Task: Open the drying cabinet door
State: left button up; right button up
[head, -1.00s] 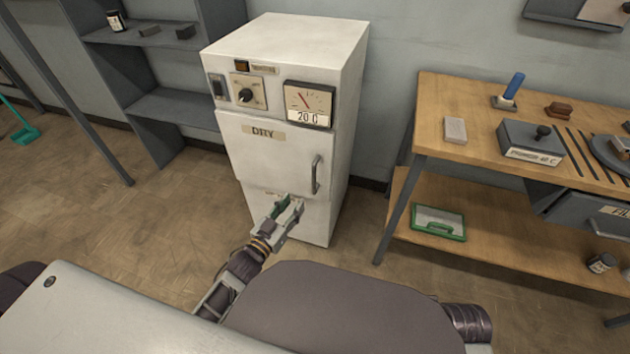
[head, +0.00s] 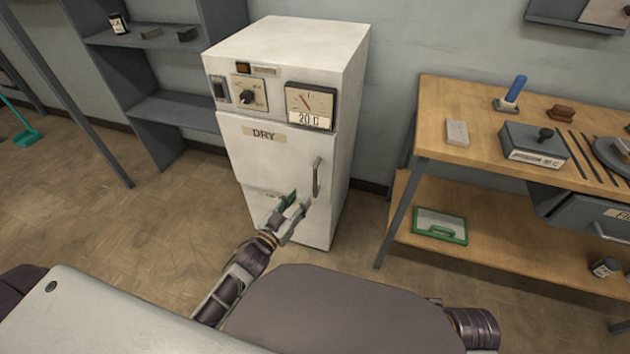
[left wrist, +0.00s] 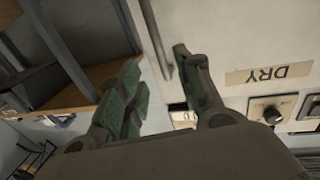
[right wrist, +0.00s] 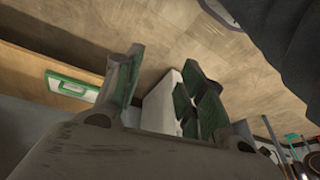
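The white drying cabinet (head: 285,55) stands against the wall. Its door (head: 262,160), labelled DRY, is shut. A grey vertical bar handle (head: 317,177) is on the door's right side. My left gripper (head: 293,203) is open in front of the door, just left of and below the handle's lower end. In the left wrist view, the handle (left wrist: 157,42) appears beyond and between the open fingertips (left wrist: 158,72), apart from them. My right gripper (right wrist: 157,85) shows only in its wrist view, open and low; the white cabinet (right wrist: 162,102) appears between its fingers, at a distance.
A wooden bench (head: 450,95) with tools stands to the right; a green-framed case (head: 440,225) lies on its lower shelf. A grey shelf unit (head: 170,105) stands left of the cabinet. The floor (head: 110,215) in front at left is clear.

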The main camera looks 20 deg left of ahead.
aim_at(314, 181)
pick_arm(q)
jog(key=b+x, duration=0.1)
jog(key=x, duration=0.3)
jog(key=shift+w, duration=0.1)
jog(key=shift+x, duration=1)
jog(key=shift+b+x, duration=0.55)
jog(key=shift+x, duration=0.7)
jog(key=shift+w+d, duration=0.2)
jog(key=shift+w, duration=0.75)
pick_arm(e)
jog(key=shift+t+y, duration=0.5)
jog(key=shift+w+a+f, duration=0.1)
jog(key=shift+a+f, duration=0.2)
jog(key=shift+f, duration=0.45)
jog(key=shift+w+a+f, duration=0.1)
jog(key=shift+a+f, duration=0.25)
jog(key=shift+f, duration=0.4)
jog(key=shift+w+a+f, duration=0.1)
jog(key=shift+a+f, duration=0.2)
jog(key=shift+f, duration=0.45)
pick_arm(q)
jog(key=shift+d, duration=0.1)
pick_arm(e)
jog(key=shift+s, duration=0.15)
pick_arm(q)
jog(key=shift+c, duration=0.3)
